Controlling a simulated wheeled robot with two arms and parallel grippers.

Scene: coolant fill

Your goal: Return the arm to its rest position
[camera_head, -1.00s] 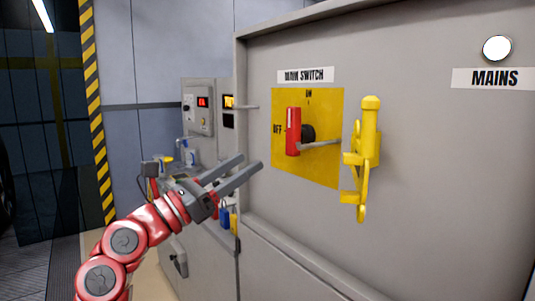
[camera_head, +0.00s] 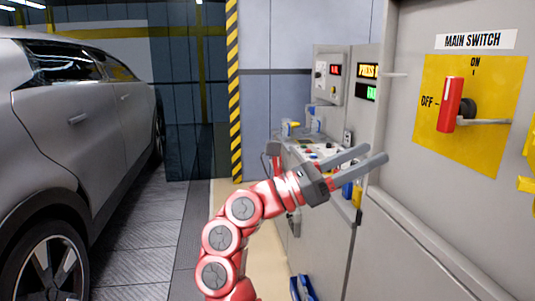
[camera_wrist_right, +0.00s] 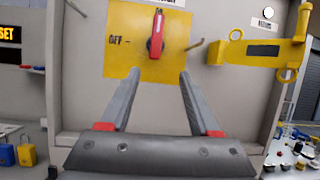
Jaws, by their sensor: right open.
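My right gripper (camera_head: 377,153) is open and empty, left of the main switch in the head view. In the right wrist view its two grey fingers (camera_wrist_right: 157,74) stand apart below the switch, with nothing between them. The handle also shows in the right wrist view (camera_wrist_right: 156,38). No contact between gripper and switch shows. My left gripper is not in view.
A grey cabinet (camera_head: 420,215) fills the right side. A control bench (camera_head: 318,152) with small items stands behind my gripper. A silver car (camera_head: 110,125) stands at left, with open floor (camera_head: 150,255) between. A yellow lockout part (camera_wrist_right: 262,50) is right of the switch.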

